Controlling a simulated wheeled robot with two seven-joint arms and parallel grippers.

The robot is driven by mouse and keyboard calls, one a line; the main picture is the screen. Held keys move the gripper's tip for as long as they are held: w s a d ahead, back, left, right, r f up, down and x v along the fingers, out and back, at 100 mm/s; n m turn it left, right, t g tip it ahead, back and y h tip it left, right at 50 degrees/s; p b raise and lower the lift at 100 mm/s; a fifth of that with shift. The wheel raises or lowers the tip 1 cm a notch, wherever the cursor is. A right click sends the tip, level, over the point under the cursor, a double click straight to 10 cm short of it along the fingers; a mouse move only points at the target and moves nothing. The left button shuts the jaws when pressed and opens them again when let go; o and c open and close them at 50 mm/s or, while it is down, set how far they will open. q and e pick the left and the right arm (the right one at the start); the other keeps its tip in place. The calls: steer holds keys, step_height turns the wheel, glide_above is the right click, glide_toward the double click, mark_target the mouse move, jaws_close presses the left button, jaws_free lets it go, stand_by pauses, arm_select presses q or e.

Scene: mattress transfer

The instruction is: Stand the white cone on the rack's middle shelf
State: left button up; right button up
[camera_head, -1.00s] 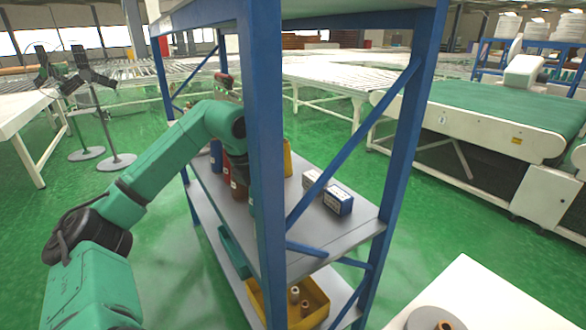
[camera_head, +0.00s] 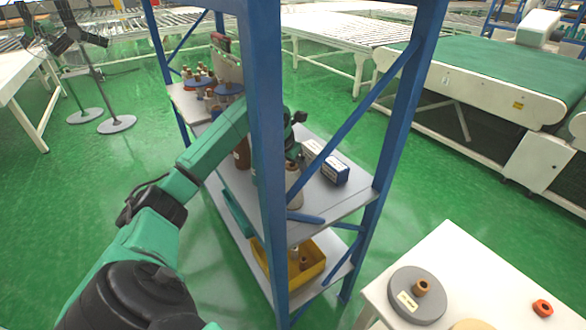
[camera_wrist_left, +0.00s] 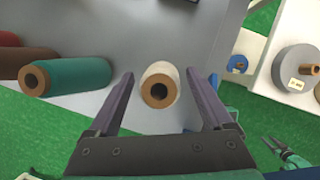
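The white cone (camera_head: 293,190) stands on the rack's middle shelf (camera_head: 330,207), near its front edge and partly behind the blue post. In the left wrist view the cone (camera_wrist_left: 160,85) shows its brown top ring and dark hole. My left gripper (camera_wrist_left: 157,100) is open, with one finger on each side of the cone and a gap on both sides. In the head view the left gripper (camera_head: 296,138) is above the cone, partly hidden by the post. My right gripper (camera_wrist_left: 274,143) appears small at the lower right of the left wrist view, its fingers apart.
Green (camera_wrist_left: 80,75) and brown (camera_wrist_left: 25,62) cones lie left of the white one in the wrist view. Blue-white boxes (camera_head: 335,170) sit on the shelf. A yellow bin (camera_head: 312,275) is below. A white table (camera_head: 450,255) holds a grey disc (camera_head: 405,300).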

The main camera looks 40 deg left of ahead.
arm_select(q)
steer(key=shift+r, duration=0.15)
steer(key=shift+s+a+r, duration=0.1)
steer(key=shift+s+r, duration=0.1)
steer(key=shift+r, duration=0.1)
steer(key=b+v, duration=0.1)
steer(key=v, duration=1)
steer(key=shift+s, duration=0.1)
